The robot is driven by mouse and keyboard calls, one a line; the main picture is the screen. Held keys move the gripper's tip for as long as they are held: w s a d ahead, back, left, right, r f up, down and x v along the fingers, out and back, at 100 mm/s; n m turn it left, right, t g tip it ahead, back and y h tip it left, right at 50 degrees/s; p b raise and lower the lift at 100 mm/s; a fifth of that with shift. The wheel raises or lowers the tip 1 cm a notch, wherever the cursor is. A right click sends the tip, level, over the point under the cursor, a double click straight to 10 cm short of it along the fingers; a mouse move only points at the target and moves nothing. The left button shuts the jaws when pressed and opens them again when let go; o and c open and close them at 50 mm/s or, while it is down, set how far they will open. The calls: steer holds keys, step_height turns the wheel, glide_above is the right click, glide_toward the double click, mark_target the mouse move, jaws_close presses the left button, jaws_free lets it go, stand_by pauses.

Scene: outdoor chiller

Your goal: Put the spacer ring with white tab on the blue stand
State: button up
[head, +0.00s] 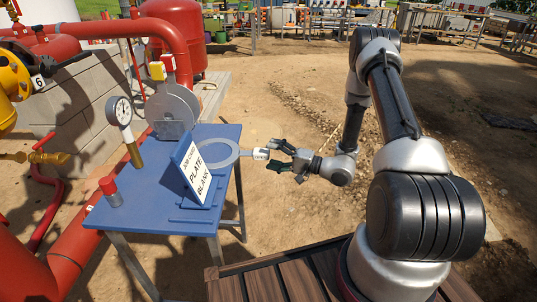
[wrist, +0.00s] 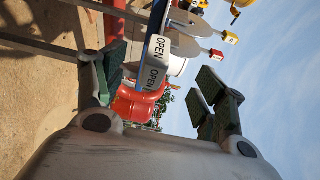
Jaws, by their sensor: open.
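The spacer ring (head: 235,154) is grey, with its white tab (head: 261,154) pointing right past the edge of the blue table. In the wrist view the white tab (wrist: 157,62) reads "OPEN" and shows between and beyond my fingers. My gripper (head: 279,157) is open, just right of the tab in the head view. The fingers (wrist: 155,95) stand wide apart with nothing clamped. Whether they overlap the tab's end is hard to tell. The blue table (head: 148,190) is the main blue support in view; a smaller blue base (head: 192,214) sits under the job card. The card partly hides the ring.
A job card (head: 195,175) reading "PLATE BLANK" stands at the table's front. Grey discs (head: 172,108) with yellow and red tabs stand upright behind. A pressure gauge (head: 121,112), a red-capped item (head: 109,190) and red pipes are left. Open dirt lies right.

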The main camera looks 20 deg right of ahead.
steer(key=shift+v, duration=2.25)
